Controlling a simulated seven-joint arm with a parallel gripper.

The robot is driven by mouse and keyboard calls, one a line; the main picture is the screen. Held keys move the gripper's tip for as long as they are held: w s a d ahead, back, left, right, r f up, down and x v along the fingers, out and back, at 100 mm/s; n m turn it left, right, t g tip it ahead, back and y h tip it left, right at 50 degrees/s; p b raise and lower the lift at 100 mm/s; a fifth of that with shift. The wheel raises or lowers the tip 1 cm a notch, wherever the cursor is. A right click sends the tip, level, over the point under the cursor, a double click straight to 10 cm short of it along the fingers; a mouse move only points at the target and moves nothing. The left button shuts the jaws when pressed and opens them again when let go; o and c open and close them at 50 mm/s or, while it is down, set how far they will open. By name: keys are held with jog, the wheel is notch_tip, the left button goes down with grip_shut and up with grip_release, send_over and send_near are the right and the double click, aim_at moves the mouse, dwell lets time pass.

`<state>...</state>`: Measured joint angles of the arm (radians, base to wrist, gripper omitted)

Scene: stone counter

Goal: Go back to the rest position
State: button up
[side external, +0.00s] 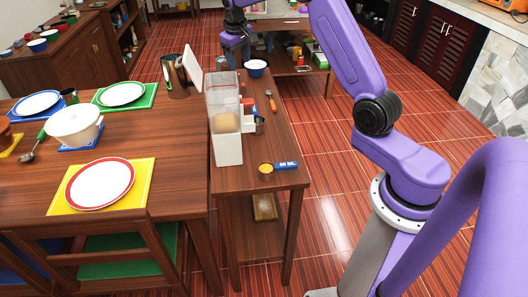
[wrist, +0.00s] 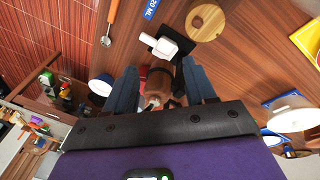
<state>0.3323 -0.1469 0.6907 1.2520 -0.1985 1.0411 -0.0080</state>
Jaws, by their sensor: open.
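My purple arm reaches over the narrow wooden side table (side external: 285,180). A brown pot-like vessel (wrist: 158,80) shows in the gap, seemingly below the fingers.
A tall clear dispenser (side external: 224,125) stands on the side table. A blue-and-white bowl (side external: 255,68), an orange-handled utensil (side external: 271,100) and a blue-handled measuring scoop (side external: 280,167) lie nearby. The dining table (side external: 150,185) holds plates and a white pot (side external: 74,122).

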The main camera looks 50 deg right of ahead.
jog(key=s+a+r+n+t, duration=0.1)
jog(key=a+r+n+t, duration=0.1)
jog(key=a+r+n, duration=0.6)
jog(key=s+a+n+y, duration=0.2)
jog(key=s+a+n, duration=0.1)
jog(key=s+a, duration=1.4)
jog(key=s+d+f+n+g, duration=0.1)
jog(key=s+f, duration=0.2)
jog(key=s, duration=1)
jog(key=s+d+f+n+g, duration=0.1)
jog(key=s+f, duration=0.3)
jog(key=s, duration=0.9)
jog(key=shift+s+d+n+g+y, duration=0.3)
jog(key=shift+s+d+g+y, duration=0.1)
jog(key=shift+g, duration=0.3)
